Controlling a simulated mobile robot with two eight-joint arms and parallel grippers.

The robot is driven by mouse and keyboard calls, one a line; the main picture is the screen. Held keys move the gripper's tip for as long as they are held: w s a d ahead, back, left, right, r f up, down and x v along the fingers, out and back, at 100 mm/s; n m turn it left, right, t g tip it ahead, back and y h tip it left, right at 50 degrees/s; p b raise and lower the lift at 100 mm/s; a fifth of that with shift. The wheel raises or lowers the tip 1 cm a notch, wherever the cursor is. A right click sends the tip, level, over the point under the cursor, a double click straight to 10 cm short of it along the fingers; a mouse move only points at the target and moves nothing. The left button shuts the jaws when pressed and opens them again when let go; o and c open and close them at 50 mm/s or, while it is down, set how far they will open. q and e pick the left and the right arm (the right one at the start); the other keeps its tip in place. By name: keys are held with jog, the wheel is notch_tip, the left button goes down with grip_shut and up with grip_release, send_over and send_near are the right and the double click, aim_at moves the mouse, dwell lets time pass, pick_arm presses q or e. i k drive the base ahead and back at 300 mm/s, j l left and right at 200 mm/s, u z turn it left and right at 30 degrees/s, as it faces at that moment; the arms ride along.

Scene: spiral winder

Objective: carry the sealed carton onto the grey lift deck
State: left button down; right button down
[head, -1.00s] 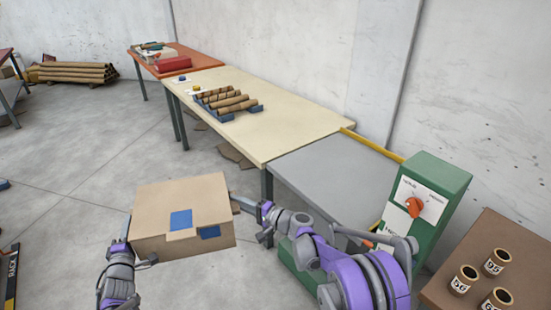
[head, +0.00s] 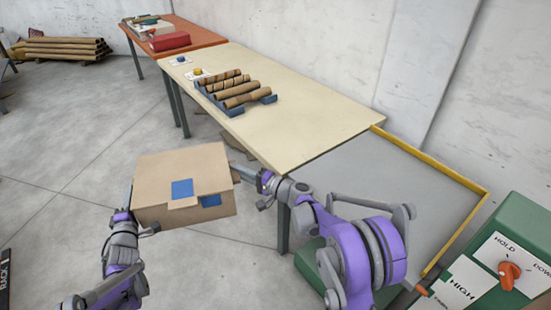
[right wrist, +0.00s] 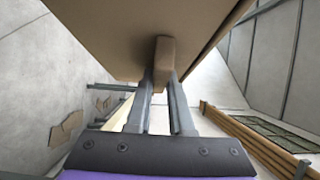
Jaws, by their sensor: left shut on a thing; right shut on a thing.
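The sealed carton (head: 165,213) is a brown box with blue tape patches, held in the air between my two grippers in the head view. My left gripper (head: 133,222) is shut on its left side, low down. My right gripper (head: 243,175) is shut on its right side. The right wrist view shows the carton's underside (right wrist: 120,35) and the right gripper's fingers (right wrist: 163,80) closed on a small brown tab. The grey lift deck (head: 385,185) lies right of the carton, with a yellow rim; my right arm covers part of it.
A cream table (head: 300,110) adjoins the deck and carries several cardboard tubes (head: 237,90) on blue holders. A green control box (head: 515,255) with an orange knob (head: 509,272) stands at the deck's near right. An orange table (head: 175,40) is farther back.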

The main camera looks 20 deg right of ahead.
aim_at(371, 178)
jog(key=i, duration=0.9)
jog(key=i+z, duration=0.15)
jog(key=z, duration=2.15)
